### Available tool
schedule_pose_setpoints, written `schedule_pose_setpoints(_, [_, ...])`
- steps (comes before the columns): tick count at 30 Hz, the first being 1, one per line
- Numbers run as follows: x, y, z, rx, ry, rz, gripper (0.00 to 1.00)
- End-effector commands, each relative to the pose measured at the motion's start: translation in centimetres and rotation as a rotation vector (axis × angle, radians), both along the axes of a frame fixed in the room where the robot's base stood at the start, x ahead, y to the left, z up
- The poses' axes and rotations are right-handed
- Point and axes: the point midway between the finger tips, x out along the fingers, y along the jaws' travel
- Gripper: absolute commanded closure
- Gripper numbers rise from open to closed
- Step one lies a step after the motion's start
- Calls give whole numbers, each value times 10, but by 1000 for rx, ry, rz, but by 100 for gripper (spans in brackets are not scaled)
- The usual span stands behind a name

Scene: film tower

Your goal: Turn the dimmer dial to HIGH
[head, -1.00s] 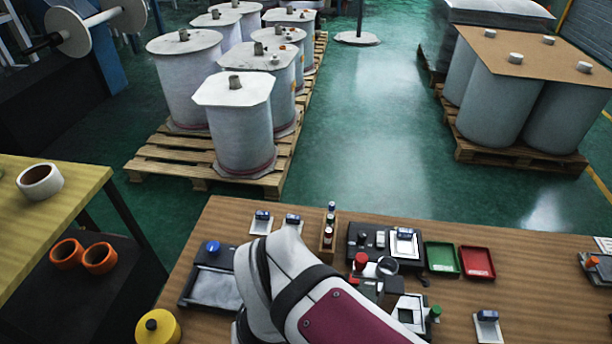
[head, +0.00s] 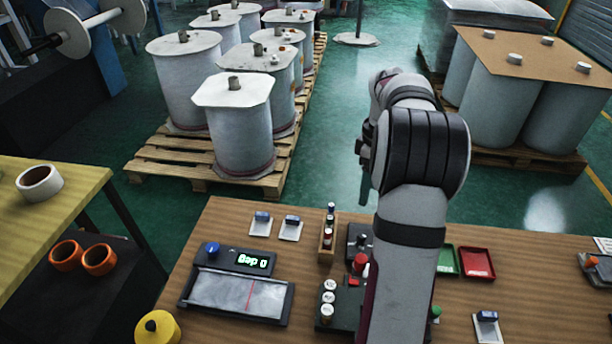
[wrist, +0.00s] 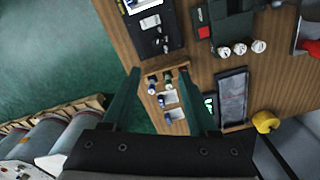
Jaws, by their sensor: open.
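My gripper (head: 366,165) is raised beyond the far edge of the wooden table, its dark fingers pointing down. In the wrist view it is open and empty, with two dark green fingers (wrist: 159,72) well apart. A black panel with small dark knobs (head: 360,240) stands behind my arm, which hides most of it. The panel also shows at the top left of the wrist view (wrist: 146,38), away from the fingers. I cannot tell which knob is the dimmer dial, nor read any HIGH mark or setting.
A black device with a blue knob and a green "Gap 0" display (head: 252,261) lies left. A wooden rack of bottles (head: 327,243), white-capped containers (head: 328,297), a green tray (head: 446,262) and a red tray (head: 476,262) are nearby. The right side of the table has bare wood.

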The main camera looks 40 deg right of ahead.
Motion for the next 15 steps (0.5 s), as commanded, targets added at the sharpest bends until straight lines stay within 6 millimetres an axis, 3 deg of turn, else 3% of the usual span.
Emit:
schedule_pose_setpoints(5, [-2,-8,-27,0,4,21,41])
schedule_pose_setpoints(15, [-2,-7,-126,0,3,21,41])
